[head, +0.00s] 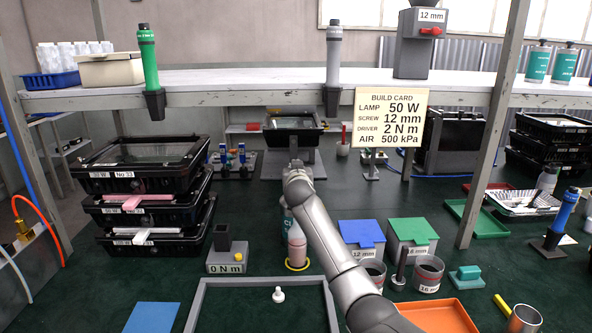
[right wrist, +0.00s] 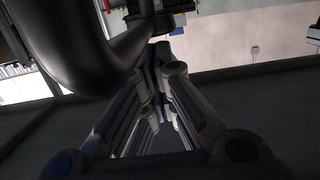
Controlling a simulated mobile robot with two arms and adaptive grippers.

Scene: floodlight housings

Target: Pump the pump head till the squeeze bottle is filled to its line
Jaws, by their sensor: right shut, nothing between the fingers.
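The squeeze bottle (head: 297,246) is pinkish with a pale neck and stands upright inside a yellow ring on the green table. My right arm passes just right of it and ends above and behind it. A teal container (head: 284,203) shows partly behind the arm; the pump head is not clearly visible in the head view. In the right wrist view my right gripper (right wrist: 158,55) is shut and empty, with its fingers close to a dark curved part (right wrist: 85,45), which may be the pump head. The bottle's fill line is too small to make out. My left gripper is out of view.
A white cap-like piece (head: 278,296) lies inside a grey frame (head: 262,281) in front. A 0 N m block (head: 226,262) stands left of the bottle. Blue-lidded (head: 362,234) and green-lidded (head: 413,231) boxes and screw cups (head: 429,277) stand right of the arm.

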